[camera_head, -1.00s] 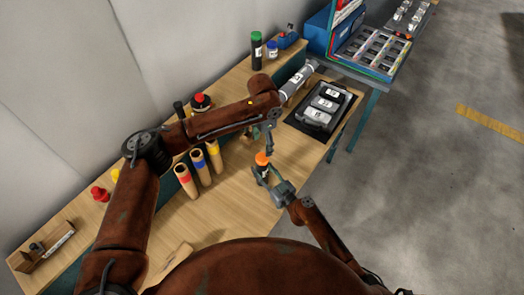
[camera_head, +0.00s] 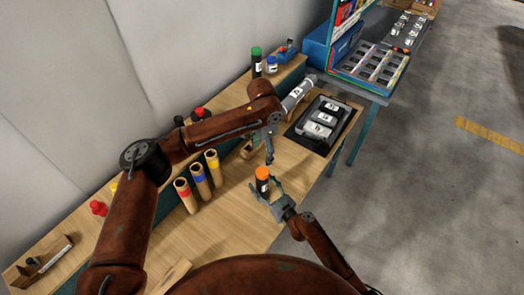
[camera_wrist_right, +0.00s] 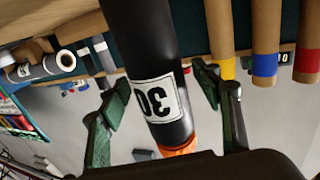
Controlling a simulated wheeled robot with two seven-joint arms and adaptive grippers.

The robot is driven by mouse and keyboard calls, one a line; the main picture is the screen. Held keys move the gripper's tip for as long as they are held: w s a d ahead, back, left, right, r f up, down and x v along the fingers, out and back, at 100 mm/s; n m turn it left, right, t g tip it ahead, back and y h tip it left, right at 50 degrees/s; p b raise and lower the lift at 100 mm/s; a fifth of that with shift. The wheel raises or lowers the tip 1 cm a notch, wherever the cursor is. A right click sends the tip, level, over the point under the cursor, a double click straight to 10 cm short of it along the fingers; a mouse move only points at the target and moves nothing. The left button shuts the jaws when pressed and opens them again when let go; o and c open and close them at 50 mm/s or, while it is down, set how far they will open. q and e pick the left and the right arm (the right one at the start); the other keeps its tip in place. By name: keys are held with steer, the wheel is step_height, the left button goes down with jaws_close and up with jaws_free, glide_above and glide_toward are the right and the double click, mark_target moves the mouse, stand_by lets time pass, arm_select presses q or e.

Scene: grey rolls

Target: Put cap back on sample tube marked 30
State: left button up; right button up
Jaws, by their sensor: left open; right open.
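The sample tube marked 30 (camera_head: 262,187) is a black cylinder with a white label, upright near the bench's front edge. In the right wrist view the tube (camera_wrist_right: 150,55) runs down the middle, its 30 upside down. The orange cap (camera_head: 262,172) sits on its top end, and also shows at the picture's bottom in the wrist view (camera_wrist_right: 179,149). My right gripper (camera_head: 268,194) is open, with its fingers (camera_wrist_right: 168,105) on either side of the tube. My left gripper (camera_head: 269,159) is open and empty, pointing down just above the cap.
Cardboard tubes with red, blue and yellow bands (camera_head: 199,180) stand left of the sample tube. A black tray (camera_head: 320,124) with grey pieces lies to the right. A green-capped black tube (camera_head: 256,62) stands on the back ledge.

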steer(key=v, duration=1.2)
stand_by(0.4)
